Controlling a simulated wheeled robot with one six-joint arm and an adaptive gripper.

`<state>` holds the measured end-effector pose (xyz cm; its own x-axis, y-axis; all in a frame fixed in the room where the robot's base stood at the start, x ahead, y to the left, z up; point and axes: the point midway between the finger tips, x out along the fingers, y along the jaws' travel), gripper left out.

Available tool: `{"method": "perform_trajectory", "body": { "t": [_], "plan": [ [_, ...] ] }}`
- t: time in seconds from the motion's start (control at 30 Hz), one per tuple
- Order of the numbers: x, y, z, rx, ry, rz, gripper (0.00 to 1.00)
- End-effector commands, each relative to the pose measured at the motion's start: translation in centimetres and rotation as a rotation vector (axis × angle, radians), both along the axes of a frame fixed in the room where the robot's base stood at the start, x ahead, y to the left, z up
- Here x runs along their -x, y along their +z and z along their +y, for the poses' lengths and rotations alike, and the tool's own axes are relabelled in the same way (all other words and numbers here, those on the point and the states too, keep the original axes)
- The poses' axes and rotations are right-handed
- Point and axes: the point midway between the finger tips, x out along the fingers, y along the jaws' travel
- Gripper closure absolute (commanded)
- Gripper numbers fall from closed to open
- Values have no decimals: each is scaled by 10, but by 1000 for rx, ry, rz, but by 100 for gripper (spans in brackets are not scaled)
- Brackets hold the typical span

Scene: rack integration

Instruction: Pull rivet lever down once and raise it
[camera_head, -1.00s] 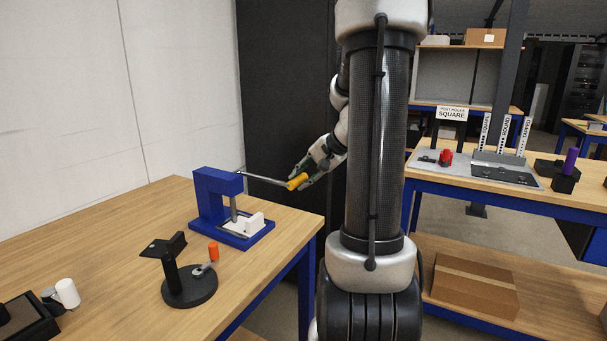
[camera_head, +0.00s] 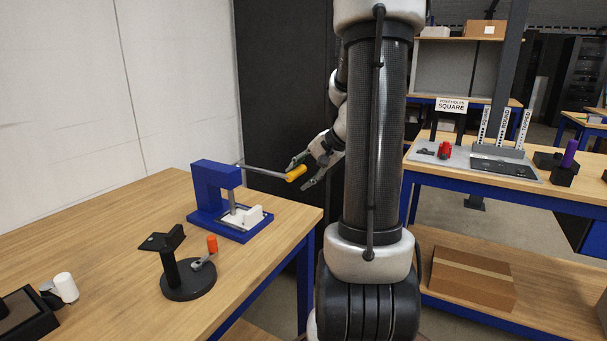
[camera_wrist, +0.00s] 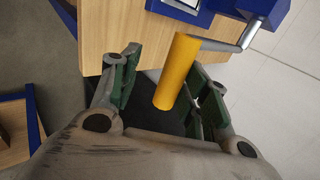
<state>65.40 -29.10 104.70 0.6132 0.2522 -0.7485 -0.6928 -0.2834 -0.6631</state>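The blue rivet press (camera_head: 212,180) stands on the wooden bench at the left of the head view. Its grey lever (camera_head: 262,172) reaches out to the right, roughly level, and ends in a yellow handle (camera_head: 296,173). My gripper (camera_head: 300,175) is open at the handle, with one finger above it and one below. In the wrist view, the yellow handle (camera_wrist: 176,72) lies between the spread green-padded fingers of my gripper (camera_wrist: 164,62), nearer the right finger. A gap shows on its left side; contact on the right is unclear. A white block (camera_head: 245,216) sits on the press base.
A black round-based stand (camera_head: 188,285) with an orange-knobbed crank (camera_head: 212,244) stands in front of the press. A white knob (camera_head: 65,287) is at the lower left. A dark panel stands behind my gripper. Another workbench (camera_head: 470,185) is at the right.

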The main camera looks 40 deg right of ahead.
Motion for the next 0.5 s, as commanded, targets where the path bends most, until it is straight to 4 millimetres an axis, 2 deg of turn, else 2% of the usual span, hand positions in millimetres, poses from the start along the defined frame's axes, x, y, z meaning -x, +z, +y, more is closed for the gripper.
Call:
{"method": "perform_trajectory", "body": {
  "t": [0.17, 0.27, 0.5],
  "plan": [
    [2, 4, -1, 0, -1, -1, 56],
    [10, 13, -5, 2, -1, -3, 56],
    [43, 53, -19, 3, -4, -4, 56]
  ]
}}
